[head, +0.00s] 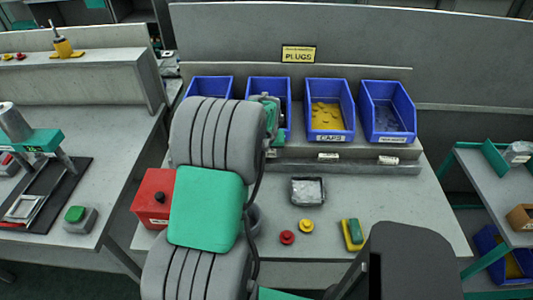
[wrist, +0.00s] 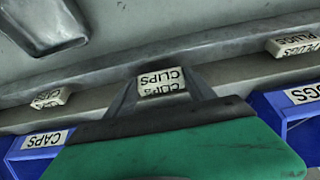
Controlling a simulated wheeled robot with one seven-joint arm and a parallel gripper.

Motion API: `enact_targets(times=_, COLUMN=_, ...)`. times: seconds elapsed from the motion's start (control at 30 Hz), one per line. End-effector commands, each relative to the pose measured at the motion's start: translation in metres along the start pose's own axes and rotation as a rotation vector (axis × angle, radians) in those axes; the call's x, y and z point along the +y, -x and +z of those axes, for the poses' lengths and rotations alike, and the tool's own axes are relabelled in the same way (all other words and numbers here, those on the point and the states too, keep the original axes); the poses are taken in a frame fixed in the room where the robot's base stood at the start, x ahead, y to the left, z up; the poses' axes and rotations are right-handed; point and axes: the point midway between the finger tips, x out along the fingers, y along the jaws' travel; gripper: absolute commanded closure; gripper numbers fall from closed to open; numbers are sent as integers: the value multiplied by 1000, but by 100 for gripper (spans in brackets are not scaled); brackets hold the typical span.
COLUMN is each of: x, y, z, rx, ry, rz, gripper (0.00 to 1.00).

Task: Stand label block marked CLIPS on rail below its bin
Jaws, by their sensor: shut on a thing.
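The label block marked CLIPS (wrist: 161,80) is white with black letters. In the wrist view my gripper (wrist: 163,88) is shut on it, one dark finger on each side. It is at the grey rail (wrist: 215,75), between two other label blocks; I cannot tell whether it rests on the rail or hangs just above it. In the head view a small white block (head: 270,153) shows at the rail beside my arm, below the second blue bin (head: 262,88), which my arm partly covers. My fingers are hidden there. In the wrist view my gripper's green body hides that bin.
A PLUGS block (wrist: 294,46) and a CAPS block (wrist: 50,98) stand on the rail either side. The CAPS bin (head: 330,103) and another blue bin (head: 388,111) are to the right. A metal tray (head: 307,191), red box (head: 154,197) and coloured parts lie on the bench.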

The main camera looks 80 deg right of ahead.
Motion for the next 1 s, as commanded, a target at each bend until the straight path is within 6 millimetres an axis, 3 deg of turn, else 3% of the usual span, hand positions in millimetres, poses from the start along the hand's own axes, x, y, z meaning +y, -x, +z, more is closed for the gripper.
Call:
enact_targets(times=0.1, x=0, y=-14, z=7, rx=-1, ry=0, rz=0, gripper=82)
enact_targets(times=0.43, x=0, y=-19, z=9, rx=0, ry=0, rz=0, gripper=82)
enact_targets(times=0.47, x=0, y=-18, z=8, rx=1, ry=0, rz=0, gripper=35)
enact_targets(times=0.7, x=0, y=-17, z=8, rx=0, ry=0, rz=0, gripper=16)
enact_targets(times=1.0, x=0, y=-11, z=5, rx=1, ry=0, rz=0, gripper=16)
